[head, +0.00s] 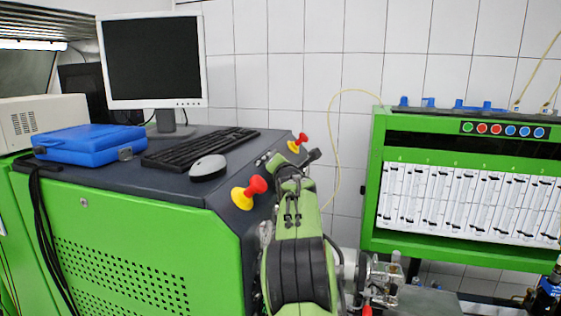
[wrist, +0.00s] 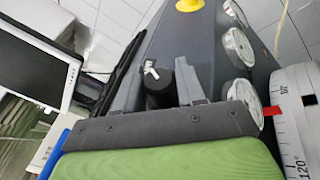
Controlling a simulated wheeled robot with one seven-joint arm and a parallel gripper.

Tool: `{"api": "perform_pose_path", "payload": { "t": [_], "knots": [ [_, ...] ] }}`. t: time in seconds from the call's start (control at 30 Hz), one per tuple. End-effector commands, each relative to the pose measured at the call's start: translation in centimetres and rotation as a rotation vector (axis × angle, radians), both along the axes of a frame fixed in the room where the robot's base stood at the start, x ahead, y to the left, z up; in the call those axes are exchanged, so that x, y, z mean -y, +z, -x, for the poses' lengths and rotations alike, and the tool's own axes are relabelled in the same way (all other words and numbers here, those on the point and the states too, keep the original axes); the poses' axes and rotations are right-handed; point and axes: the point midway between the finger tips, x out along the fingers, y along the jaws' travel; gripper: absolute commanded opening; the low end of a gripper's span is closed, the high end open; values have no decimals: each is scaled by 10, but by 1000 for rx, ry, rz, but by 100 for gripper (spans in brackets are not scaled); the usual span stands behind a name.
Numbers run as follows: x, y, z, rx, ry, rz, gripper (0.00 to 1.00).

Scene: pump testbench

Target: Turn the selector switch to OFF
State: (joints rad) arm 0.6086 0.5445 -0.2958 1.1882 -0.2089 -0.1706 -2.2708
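My gripper (head: 300,165) is beside the sloped end panel of the green bench, close to the panel's controls. In the wrist view, its dark plate crosses the picture, with a grey finger-like part (wrist: 191,82) pointing at the panel. Beside that part is a short black cylinder with a small silver lever (wrist: 151,70), which may be the selector switch. Small silver controls (head: 264,158) also show on the panel in the head view. I cannot read any OFF marking. The fingers' gap and any contact are unclear.
Two red-and-yellow stop buttons (head: 250,192) (head: 298,143) flank the panel controls. A keyboard (head: 200,147), mouse (head: 208,167), monitor (head: 152,62) and blue case (head: 90,144) occupy the bench top. Round gauges (wrist: 238,47) and a degree-marked ring (wrist: 290,125) show in the wrist view.

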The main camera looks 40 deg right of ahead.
Motion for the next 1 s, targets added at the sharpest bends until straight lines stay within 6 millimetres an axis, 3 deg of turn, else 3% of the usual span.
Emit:
{"api": "perform_pose_path", "payload": {
  "t": [0.1,0.47,1.0],
  "knots": [
    [0,0,0,0,0,0,8],
    [1,-4,1,27,53,50,8],
    [1,-1,0,165,366,325,8]
  ]
}}
